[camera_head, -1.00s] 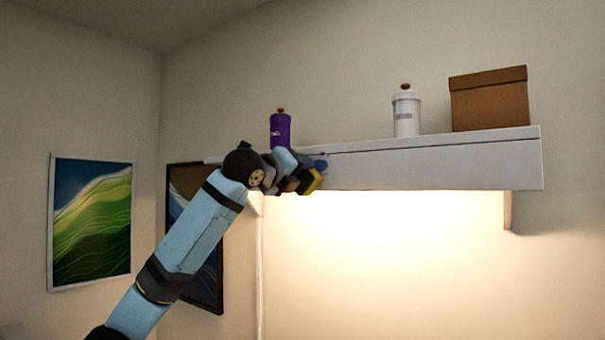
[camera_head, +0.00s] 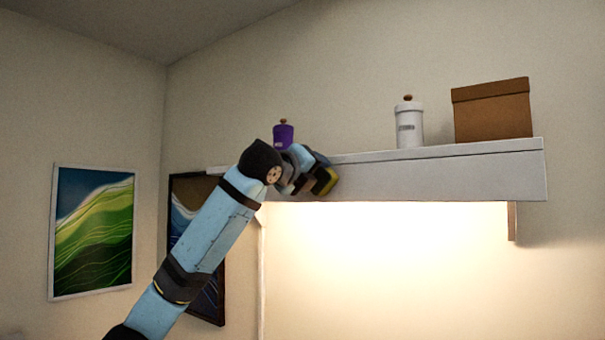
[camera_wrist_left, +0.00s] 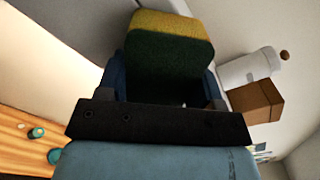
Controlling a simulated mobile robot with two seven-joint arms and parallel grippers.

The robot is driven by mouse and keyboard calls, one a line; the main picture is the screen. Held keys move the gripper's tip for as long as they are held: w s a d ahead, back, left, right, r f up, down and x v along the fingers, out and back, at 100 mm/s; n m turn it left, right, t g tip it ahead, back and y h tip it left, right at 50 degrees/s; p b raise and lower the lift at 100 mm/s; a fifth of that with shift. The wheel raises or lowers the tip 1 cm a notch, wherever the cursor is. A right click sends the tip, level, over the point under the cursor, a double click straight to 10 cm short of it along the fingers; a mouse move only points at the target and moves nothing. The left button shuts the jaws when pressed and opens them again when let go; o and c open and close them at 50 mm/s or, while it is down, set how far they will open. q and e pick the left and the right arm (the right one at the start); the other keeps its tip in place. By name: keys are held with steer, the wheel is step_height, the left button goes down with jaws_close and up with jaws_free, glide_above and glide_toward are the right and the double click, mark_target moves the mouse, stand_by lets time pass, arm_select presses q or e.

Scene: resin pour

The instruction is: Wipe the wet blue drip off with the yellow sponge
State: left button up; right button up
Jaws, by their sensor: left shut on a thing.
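My left gripper (camera_head: 318,174) is shut on the yellow sponge (camera_head: 329,182) at the front face of the white shelf (camera_head: 440,182), near its left end. In the left wrist view the sponge (camera_wrist_left: 170,45) sits between the fingers, yellow on one layer and dark green on the other. It is at or very close to the shelf face; I cannot tell whether it touches. The wet blue drip cannot be made out now, as the gripper and sponge cover that part of the shelf. My right gripper is not in view.
A purple canister (camera_head: 283,134) stands on the shelf just behind the gripper. A white canister (camera_head: 409,124) and a brown box (camera_head: 492,112) stand farther right. Two pictures (camera_head: 93,232) (camera_head: 178,215) hang at left. The shelf front right of the gripper is clear.

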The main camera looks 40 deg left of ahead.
mark_target(326, 172)
arm_select(q)
steer(key=shift+w+d+f, duration=0.1)
steer(key=shift+d, duration=0.95)
steer(key=shift+w+d, duration=0.1)
steer(key=shift+d, duration=0.9)
steer(key=shift+s+a, duration=0.2)
steer(key=shift+a, duration=1.7)
steer(key=shift+s+a, duration=0.15)
steer(key=shift+a, duration=1.75)
steer(key=shift+s, duration=0.1)
steer(key=shift+s+d, duration=0.25)
steer(key=shift+s, duration=1.2)
steer(key=shift+s+d, duration=0.2)
steer(key=shift+s, duration=1.2)
steer(key=s, duration=0.3)
steer(key=shift+d, duration=0.15)
